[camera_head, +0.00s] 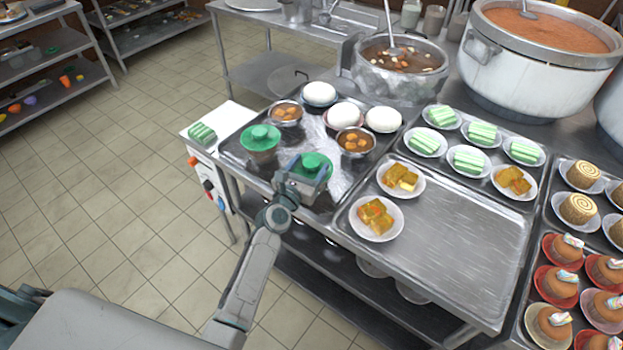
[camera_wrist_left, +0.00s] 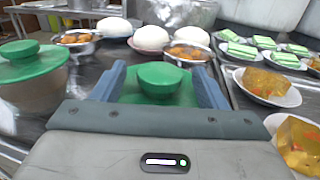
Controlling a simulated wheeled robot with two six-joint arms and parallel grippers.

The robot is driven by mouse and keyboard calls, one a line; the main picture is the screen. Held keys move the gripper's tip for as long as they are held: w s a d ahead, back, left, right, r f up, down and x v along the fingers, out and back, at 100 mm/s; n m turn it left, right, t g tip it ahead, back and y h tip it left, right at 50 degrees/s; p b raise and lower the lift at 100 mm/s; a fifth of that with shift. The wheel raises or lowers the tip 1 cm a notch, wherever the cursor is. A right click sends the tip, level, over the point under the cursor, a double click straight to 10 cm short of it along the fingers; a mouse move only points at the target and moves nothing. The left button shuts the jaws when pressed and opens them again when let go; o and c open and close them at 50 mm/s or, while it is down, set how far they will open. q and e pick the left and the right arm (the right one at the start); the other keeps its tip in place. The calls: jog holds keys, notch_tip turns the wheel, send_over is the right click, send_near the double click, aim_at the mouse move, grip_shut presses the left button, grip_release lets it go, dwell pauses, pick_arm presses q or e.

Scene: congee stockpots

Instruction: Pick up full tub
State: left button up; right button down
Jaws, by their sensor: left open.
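Two tubs with green lids stand on the dark tray at the counter's left end. One tub (camera_head: 260,144) is at the left; it also shows in the left wrist view (camera_wrist_left: 35,92). The other tub's green lid (camera_head: 313,160) is right at my left gripper (camera_head: 306,172). In the left wrist view this lid (camera_wrist_left: 160,78) lies between the two blue-grey fingers (camera_wrist_left: 155,88), which are open with one on each side. Its body is mostly hidden by the gripper, and I cannot tell whether the fingers touch it. My right gripper is not in view.
Bowls of orange cubes (camera_head: 355,143) and white buns (camera_head: 344,116) stand close behind the tubs. A plate of yellow-brown cake (camera_head: 376,216) is to the right on a steel tray (camera_head: 455,240). Large pots (camera_head: 540,60) stand at the back. Crumpled clear plastic (camera_head: 342,175) lies beside the gripper.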

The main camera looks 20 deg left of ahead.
pick_arm(q)
jog(key=shift+r, duration=0.1)
jog(key=shift+c, duration=0.7)
grip_shut()
jog(key=shift+r, duration=0.15)
